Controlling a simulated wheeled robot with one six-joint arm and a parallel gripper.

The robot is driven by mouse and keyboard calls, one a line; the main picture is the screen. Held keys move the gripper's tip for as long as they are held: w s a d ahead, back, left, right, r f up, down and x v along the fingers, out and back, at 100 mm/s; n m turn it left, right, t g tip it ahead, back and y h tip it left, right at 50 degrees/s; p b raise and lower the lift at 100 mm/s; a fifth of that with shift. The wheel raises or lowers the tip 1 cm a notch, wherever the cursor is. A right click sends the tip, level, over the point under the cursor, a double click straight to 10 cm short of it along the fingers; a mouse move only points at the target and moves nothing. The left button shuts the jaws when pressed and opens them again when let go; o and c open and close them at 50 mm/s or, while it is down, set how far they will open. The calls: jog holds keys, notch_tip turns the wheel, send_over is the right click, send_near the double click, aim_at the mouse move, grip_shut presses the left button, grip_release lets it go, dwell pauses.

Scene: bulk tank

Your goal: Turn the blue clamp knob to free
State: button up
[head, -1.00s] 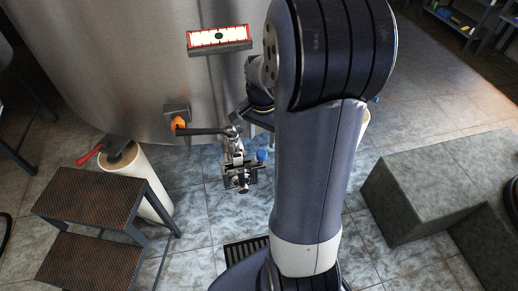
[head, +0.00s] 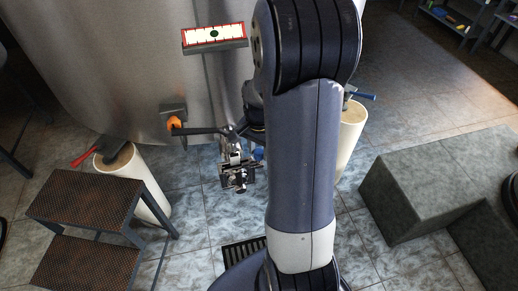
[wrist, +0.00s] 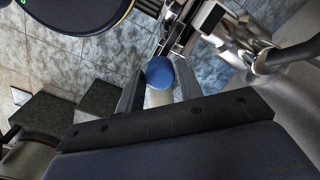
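The blue clamp knob (wrist: 159,72) shows as a round blue cap in the wrist view, lined up between the two grey fingers of my gripper (wrist: 159,80). The fingers are apart, one on each side of it; whether they touch it is not clear. In the head view, a bit of the blue knob (head: 258,153) shows beside the metal clamp and valve fitting (head: 238,176) below the tank. My arm hides the gripper in that view. A dark lever with an orange end (head: 174,125) reaches left from the fitting.
The steel tank (head: 120,70) stands behind, with a red-framed gauge (head: 213,34). Pale legs (head: 350,140) stand at right and left (head: 145,185). A brown step stool (head: 90,200) is at left, grey blocks (head: 430,180) at right. A floor grate (head: 240,252) lies in front.

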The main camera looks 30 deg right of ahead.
jog(key=c, duration=0.6)
jog(key=shift+o, duration=0.2)
jog(key=shift+n, duration=0.3)
jog(key=n, duration=0.3)
jog(key=shift+n+p, duration=0.3)
jog(key=n, duration=0.3)
jog(key=shift+n, duration=0.3)
jog(key=n, duration=0.5)
jog(key=shift+n+p, duration=0.3)
jog(key=shift+p, duration=0.05)
jog(key=shift+n, duration=2.2)
